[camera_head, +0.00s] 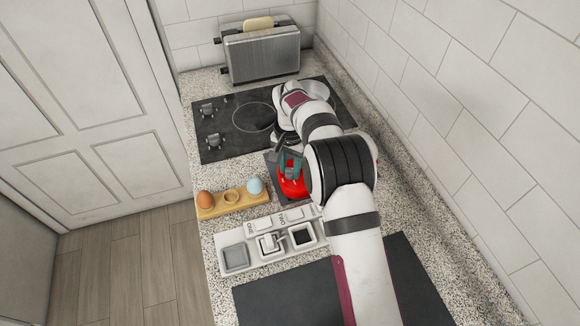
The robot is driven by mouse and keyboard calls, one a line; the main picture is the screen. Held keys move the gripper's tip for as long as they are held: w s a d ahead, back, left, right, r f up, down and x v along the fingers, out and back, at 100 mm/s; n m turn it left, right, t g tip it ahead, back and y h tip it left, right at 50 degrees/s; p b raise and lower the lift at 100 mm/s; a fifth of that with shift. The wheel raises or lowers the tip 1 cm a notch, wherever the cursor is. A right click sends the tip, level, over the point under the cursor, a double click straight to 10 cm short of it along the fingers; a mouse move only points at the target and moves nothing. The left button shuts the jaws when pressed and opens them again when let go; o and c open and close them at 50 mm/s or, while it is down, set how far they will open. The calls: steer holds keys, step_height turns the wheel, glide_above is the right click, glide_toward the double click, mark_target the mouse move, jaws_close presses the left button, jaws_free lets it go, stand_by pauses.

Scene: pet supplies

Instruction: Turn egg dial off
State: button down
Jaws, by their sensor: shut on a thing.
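A round red dial-like thing (292,186) sits on a dark plate (272,172) on the counter, left of my forearm. My gripper (290,165) is small and partly hidden by my arm; its dark, teal-looking fingers point down onto the red thing and are shut on it. The dial's right side is covered by my arm, and its pointer cannot be made out.
A wooden holder (233,206) has a brown egg (205,199) and a pale blue egg (255,186). A black cooktop (225,137) with knobs and a toaster (262,57) with bread stand behind. A tiled wall closes the right side.

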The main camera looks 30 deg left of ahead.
mark_target(290, 169)
steer(key=shift+n, duration=2.3)
steer(key=c, duration=0.6)
jaws_free()
steer(key=shift+r, duration=0.1)
step_height(290, 169, up, 16)
steer(key=shift+f, duration=0.2)
